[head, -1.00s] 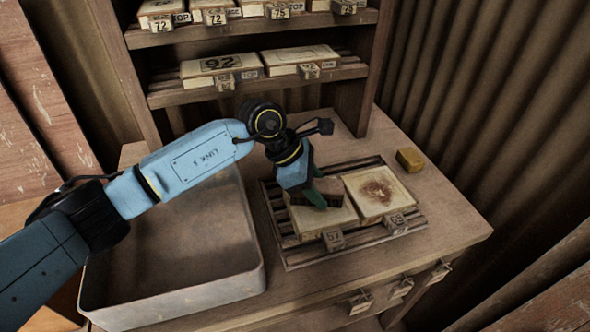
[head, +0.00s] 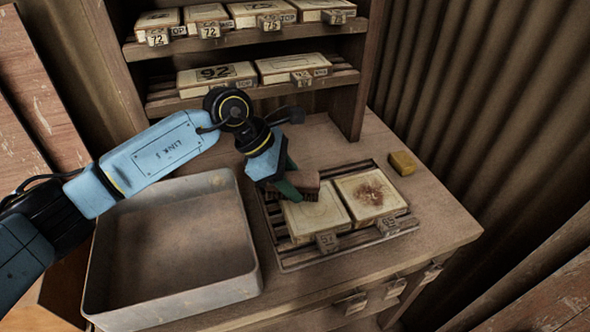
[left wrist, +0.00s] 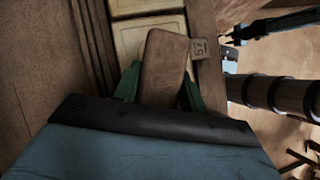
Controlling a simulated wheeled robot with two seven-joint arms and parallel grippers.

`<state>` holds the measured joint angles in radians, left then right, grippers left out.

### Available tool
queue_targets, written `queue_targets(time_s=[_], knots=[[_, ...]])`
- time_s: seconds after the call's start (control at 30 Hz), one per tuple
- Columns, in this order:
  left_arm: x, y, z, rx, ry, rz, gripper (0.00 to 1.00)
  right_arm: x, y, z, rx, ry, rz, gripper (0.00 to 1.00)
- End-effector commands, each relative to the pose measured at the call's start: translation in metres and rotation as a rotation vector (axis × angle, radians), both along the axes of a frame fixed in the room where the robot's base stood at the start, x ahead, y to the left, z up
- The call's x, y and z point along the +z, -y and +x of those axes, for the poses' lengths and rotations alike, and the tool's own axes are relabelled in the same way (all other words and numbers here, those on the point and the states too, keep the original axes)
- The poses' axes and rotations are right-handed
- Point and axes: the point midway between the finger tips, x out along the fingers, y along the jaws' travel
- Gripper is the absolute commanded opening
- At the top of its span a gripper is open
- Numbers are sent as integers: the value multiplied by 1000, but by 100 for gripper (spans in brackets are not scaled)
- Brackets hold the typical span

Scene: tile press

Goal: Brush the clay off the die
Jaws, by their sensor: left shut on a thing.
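My left gripper (head: 287,188) has green fingers shut on a brown brush (head: 306,182). The brush is over the back part of the left pale die (head: 318,215); I cannot tell whether it touches. The right pale die (head: 352,206) lies beside it and has a dark reddish-brown clay patch (head: 370,192) on its top. The left die's visible top looks mostly clean, with a faint mark. In the left wrist view the brush (left wrist: 163,65) lies between the green fingers (left wrist: 160,88) and hides part of a die (left wrist: 130,40). My right gripper is not in view.
Both dies sit on a slatted rack (head: 292,262) with numbered tags at their front edges. A deep grey tray (head: 252,270) stands left of it. A yellow block (head: 402,163) lies at the back right. Shelves (head: 190,49) with more blocks stand behind. The bench's right front is clear.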

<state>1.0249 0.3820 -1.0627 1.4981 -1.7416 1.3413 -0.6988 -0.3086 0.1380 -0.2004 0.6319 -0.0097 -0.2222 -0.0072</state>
Motion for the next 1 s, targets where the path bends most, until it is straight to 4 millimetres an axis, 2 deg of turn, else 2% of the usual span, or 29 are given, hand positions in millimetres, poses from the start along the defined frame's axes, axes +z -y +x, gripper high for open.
queue_targets(time_s=[0.2, 0.33, 1.0], knots=[[24, 0, 1, 2, 3, 0, 20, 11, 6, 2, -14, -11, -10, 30], [32, -1, 0, 2, 1, 0, 20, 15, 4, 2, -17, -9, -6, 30], [32, -3, -1, -24, 0, 1, 20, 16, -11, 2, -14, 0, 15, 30]])
